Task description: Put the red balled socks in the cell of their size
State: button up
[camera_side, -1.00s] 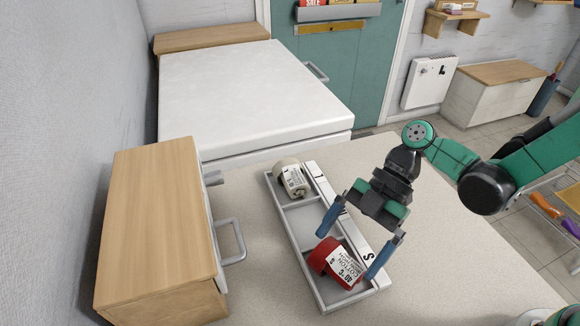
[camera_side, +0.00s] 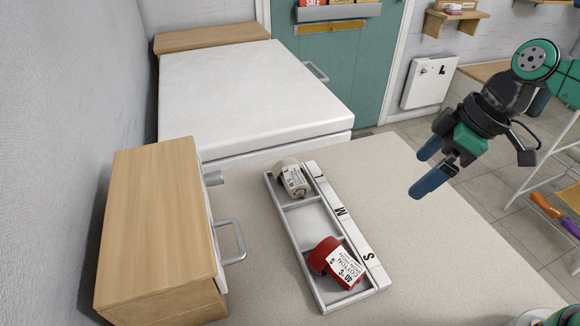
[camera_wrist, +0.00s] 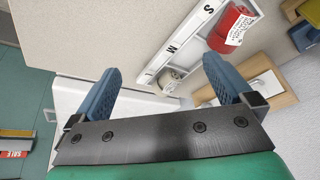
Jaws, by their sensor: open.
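The red balled socks (camera_side: 336,264) with a white paper label lie in the cell marked S, at the near end of the grey divided tray (camera_side: 290,237). They also show in the wrist view (camera_wrist: 226,30). A cream balled pair (camera_side: 293,179) with a label lies in the far cell of the tray; it shows in the wrist view (camera_wrist: 168,80). The middle cell, marked M, is empty. My gripper (camera_side: 428,170) is open and empty, raised to the right of the tray and apart from it. In the wrist view no thing is between its blue fingers (camera_wrist: 160,85).
A wooden-topped cabinet (camera_side: 155,230) with a metal handle stands left of the tray. A white lidded chest (camera_side: 245,95) stands behind. The speckled counter (camera_side: 440,260) right of the tray is clear.

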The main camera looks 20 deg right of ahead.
jog(key=shift+s+d+r+m+t+h, duration=0.1)
jog(key=shift+d+r+m+t+h, duration=0.4)
jog(key=shift+m, duration=0.95)
jog(key=shift+s+d+r+m+t+h, duration=0.1)
jog(key=shift+d+m+t+h, duration=0.55)
jog(key=shift+d+m+t, duration=0.55)
jog(key=shift+s+d+r+m+t+h, duration=0.1)
jog(key=shift+d+r+m+t+h, duration=0.3)
jog(key=shift+m, duration=1.25)
jog(key=shift+d+f, duration=0.2)
